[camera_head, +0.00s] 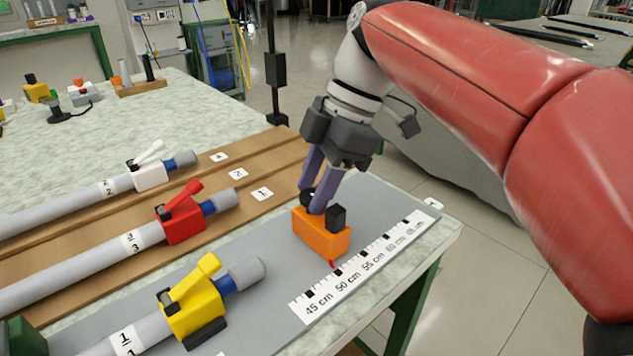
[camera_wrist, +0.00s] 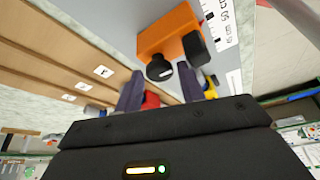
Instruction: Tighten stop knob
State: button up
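The orange stop block (camera_head: 320,236) sits on the grey plate beside the white centimetre scale (camera_head: 362,264), with a small red pointer toward the scale near 55 cm. Its round black knob (camera_head: 307,195) faces my gripper, and a second black part (camera_head: 336,216) stands on its right end. My gripper (camera_head: 316,203) points down at the knob with its two purple fingers apart. In the wrist view, the fingertips (camera_wrist: 163,78) are on either side of the knob (camera_wrist: 159,69), with a visible gap. The orange block (camera_wrist: 168,36) lies just beyond. I cannot tell whether a finger touches the block.
Grey rods lie left in yellow (camera_head: 195,308), red (camera_head: 184,222) and white (camera_head: 150,175) clamps with levers. Numbered wooden boards (camera_head: 262,193) run behind the plate. The table's right edge is close to the stop.

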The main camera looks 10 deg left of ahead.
jog(key=c, duration=0.7)
jog(key=shift+m, duration=0.3)
jog(key=m+t, duration=0.1)
jog(key=m, duration=0.1)
jog(key=shift+s+d+m+b, duration=0.1)
jog(key=shift+m+b, duration=0.25)
jog(key=shift+m, duration=0.05)
jog(key=m+t, duration=0.1)
jog(key=m, duration=0.2)
jog(key=shift+s+t+y, duration=0.1)
jog(key=shift+t+y, duration=0.2)
jog(key=m+t, duration=0.1)
jog(key=m, duration=0.2)
jog(key=m+t+h, duration=0.1)
jog(key=m, duration=0.2)
jog(key=shift+s, duration=0.2)
jog(key=m, duration=0.1)
jog(key=m+h, duration=0.1)
jog(key=m, duration=0.1)
jog(key=m+t, duration=0.1)
jog(key=m, duration=0.1)
jog(key=shift+s+a+h+p, duration=0.1)
jog(key=shift+a+h+p, duration=0.15)
jog(key=shift+h+p, duration=0.05)
jog(key=shift+m, duration=0.4)
